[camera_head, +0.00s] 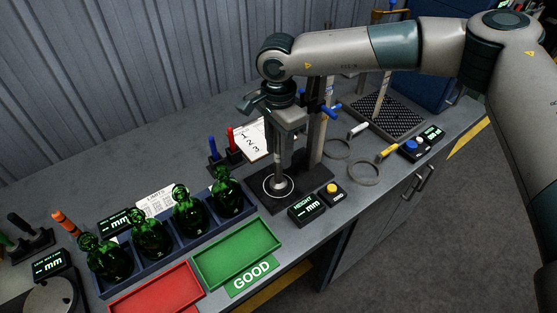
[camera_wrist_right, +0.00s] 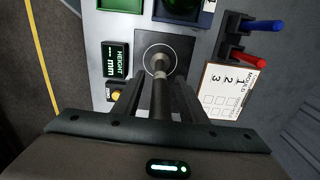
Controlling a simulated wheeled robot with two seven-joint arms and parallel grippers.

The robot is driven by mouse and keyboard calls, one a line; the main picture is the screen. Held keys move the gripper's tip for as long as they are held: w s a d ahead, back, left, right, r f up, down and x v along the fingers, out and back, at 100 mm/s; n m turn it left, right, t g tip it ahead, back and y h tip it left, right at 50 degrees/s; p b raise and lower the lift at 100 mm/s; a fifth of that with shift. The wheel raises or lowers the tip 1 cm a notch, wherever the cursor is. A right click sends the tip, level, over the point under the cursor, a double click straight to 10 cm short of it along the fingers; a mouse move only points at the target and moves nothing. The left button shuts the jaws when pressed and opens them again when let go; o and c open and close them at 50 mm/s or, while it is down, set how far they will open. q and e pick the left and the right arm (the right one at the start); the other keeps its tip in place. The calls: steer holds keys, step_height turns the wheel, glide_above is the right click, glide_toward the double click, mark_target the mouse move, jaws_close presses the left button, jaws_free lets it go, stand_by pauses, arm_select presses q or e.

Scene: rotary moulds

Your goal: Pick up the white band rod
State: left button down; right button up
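A dark upright rod (camera_wrist_right: 160,90) with a pale band stands over the circle on the height gauge's black base plate (camera_wrist_right: 176,44). This rod (camera_head: 281,166) also shows below my right gripper in the head view. My right gripper (camera_wrist_right: 160,84) points down along it. Its two fingers lie on either side of the rod, with a gap visible on each side. In the head view, my right gripper (camera_head: 284,142) hides the rod's upper part. My left gripper is not in view.
The gauge column (camera_head: 317,135) stands close beside my right gripper. Green bottles (camera_head: 188,217) stand in a blue rack at left. A green tray (camera_head: 240,253) and a red tray (camera_head: 155,292) lie in front. Ring tools (camera_head: 364,172) lie to the right.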

jaws_close()
steer(key=shift+w+r+b, duration=0.1)
steer(key=shift+r+b, duration=0.25)
steer(key=shift+r, duration=0.15)
step_height(320, 180, up, 8)
steer(key=b, duration=0.3)
steer(key=shift+r, duration=0.55)
